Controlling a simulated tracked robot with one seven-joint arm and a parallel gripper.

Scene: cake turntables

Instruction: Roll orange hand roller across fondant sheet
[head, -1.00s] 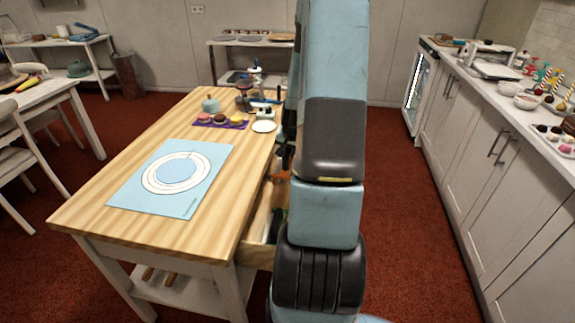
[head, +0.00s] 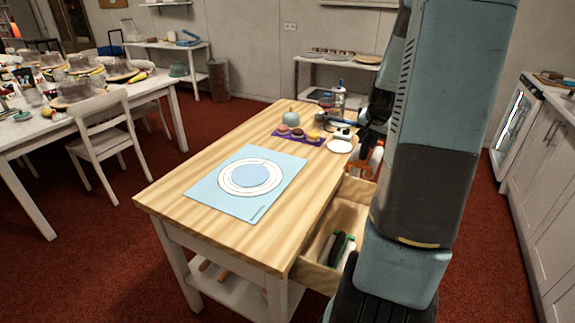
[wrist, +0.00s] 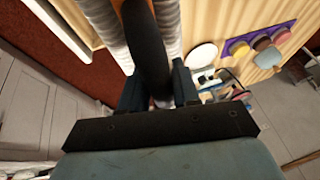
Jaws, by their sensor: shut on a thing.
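The fondant sheet looks like the pale blue disc (head: 249,176) inside white rings on a light blue mat (head: 213,189), flat on the wooden table. My gripper (head: 372,141) is beyond the mat, at the table's right edge by the open drawer, partly hidden by my arm. It is shut on the hand roller (head: 364,169), whose orange frame and pale rollers show below the jaws. In the wrist view my gripper (wrist: 158,92) grips the roller's dark-looking handle (wrist: 146,45), with a pale ribbed cylinder on each side. The roller is well apart from the disc.
The open drawer (head: 343,218) holds dark and green items. A purple tray (head: 299,136) with colored cakes, a white plate (head: 340,146) and small tools stand at the table's far end. The table (head: 195,222) is clear around the mat. Another table with chairs stands left.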

